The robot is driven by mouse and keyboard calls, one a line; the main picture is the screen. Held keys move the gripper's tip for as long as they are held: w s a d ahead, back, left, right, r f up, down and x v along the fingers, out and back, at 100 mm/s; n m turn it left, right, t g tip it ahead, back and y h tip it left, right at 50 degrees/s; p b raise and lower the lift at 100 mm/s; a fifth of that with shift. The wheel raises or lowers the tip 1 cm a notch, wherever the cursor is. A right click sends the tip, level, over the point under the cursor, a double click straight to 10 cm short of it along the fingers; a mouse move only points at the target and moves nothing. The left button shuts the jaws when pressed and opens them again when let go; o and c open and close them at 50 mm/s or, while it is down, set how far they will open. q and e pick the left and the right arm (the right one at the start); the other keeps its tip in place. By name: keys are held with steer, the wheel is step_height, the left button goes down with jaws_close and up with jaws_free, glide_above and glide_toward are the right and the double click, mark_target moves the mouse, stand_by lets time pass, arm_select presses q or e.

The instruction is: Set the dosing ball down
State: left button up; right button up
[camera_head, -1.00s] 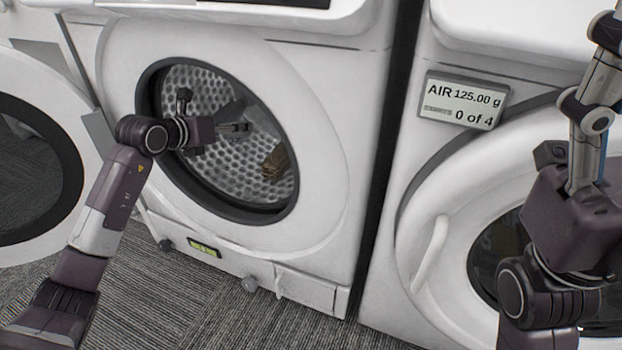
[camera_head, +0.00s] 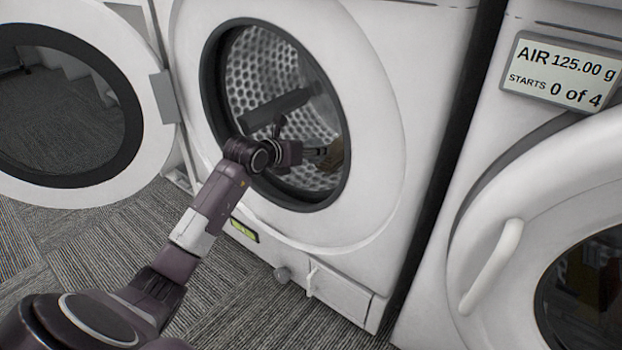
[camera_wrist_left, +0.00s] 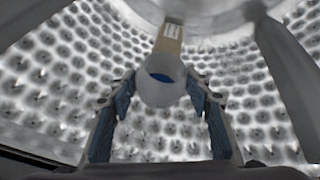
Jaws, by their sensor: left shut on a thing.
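My left gripper (camera_head: 316,152) reaches through the open door of the front-loading washer (camera_head: 385,130) into its perforated metal drum (camera_head: 262,62). In the left wrist view, its blue-padded fingers (camera_wrist_left: 161,86) are shut on the dosing ball (camera_wrist_left: 160,72), a translucent whitish ball with a blue area inside. The ball is inside the drum. In the head view the ball cannot be made out. My right gripper is in neither view now.
A brown-tan item with a pale label (camera_wrist_left: 168,38) lies in the drum behind the ball. The open round door (camera_head: 150,120) stands at left. At right, a closed machine with a white handle (camera_head: 491,265) carries a display (camera_head: 560,72) reading "AIR 125.00 g, STARTS 0 of 4".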

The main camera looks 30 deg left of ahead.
arm_select(q)
step_height(320, 180, down, 6)
steer(key=b, duration=0.3)
steer(key=shift+f, duration=0.15)
steer(key=o, duration=1.2)
steer(key=shift+c, duration=0.2)
